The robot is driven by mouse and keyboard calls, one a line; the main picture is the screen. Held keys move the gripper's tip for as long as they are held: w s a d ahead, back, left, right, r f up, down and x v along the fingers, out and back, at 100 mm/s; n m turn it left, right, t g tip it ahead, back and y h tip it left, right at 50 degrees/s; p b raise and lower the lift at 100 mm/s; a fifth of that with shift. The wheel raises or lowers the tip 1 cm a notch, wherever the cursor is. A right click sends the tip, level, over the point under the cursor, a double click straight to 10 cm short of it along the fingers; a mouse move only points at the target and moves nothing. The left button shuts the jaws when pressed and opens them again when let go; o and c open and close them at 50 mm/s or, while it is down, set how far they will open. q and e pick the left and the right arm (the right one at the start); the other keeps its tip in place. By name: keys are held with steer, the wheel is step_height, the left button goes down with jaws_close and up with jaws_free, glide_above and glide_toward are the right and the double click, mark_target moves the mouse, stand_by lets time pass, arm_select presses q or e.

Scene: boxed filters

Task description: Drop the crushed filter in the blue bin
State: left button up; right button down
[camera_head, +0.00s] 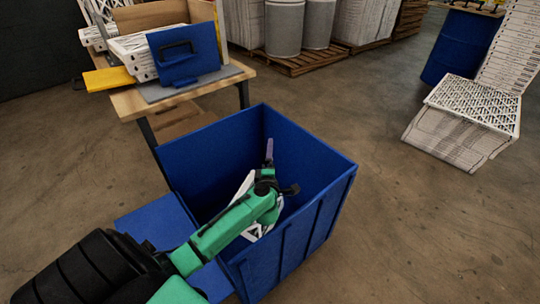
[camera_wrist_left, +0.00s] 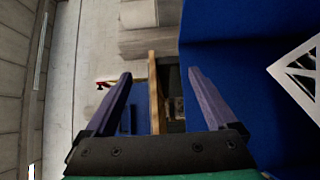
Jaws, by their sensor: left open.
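The blue bin (camera_head: 205,152) stands open-topped on the floor in the middle of the head view. My left arm reaches over its near side, and my left gripper (camera_head: 268,152) is above or within the bin's opening. In the left wrist view the gripper (camera_wrist_left: 159,76) is open, with nothing between its two fingers. A white filter (camera_head: 241,190), likely the crushed one, lies tilted inside the bin, partly hidden behind my arm. Its white frame and dark mesh show in the left wrist view (camera_wrist_left: 300,72), apart from the fingers, against blue. My right gripper is out of view.
A wooden table (camera_head: 130,104) stands behind the bin at the left, holding white filters (camera_head: 132,52) and a blue fixture (camera_head: 185,55). Stacked filters (camera_head: 462,125) and a blue drum (camera_head: 462,45) are at the right. Floor right of the bin is clear.

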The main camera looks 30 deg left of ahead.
arm_select(q)
steer(key=shift+s, duration=0.1)
steer(key=v, duration=1.4)
steer(key=shift+s+p, duration=0.2)
steer(key=shift+p, duration=0.2)
steer(key=shift+d, duration=0.1)
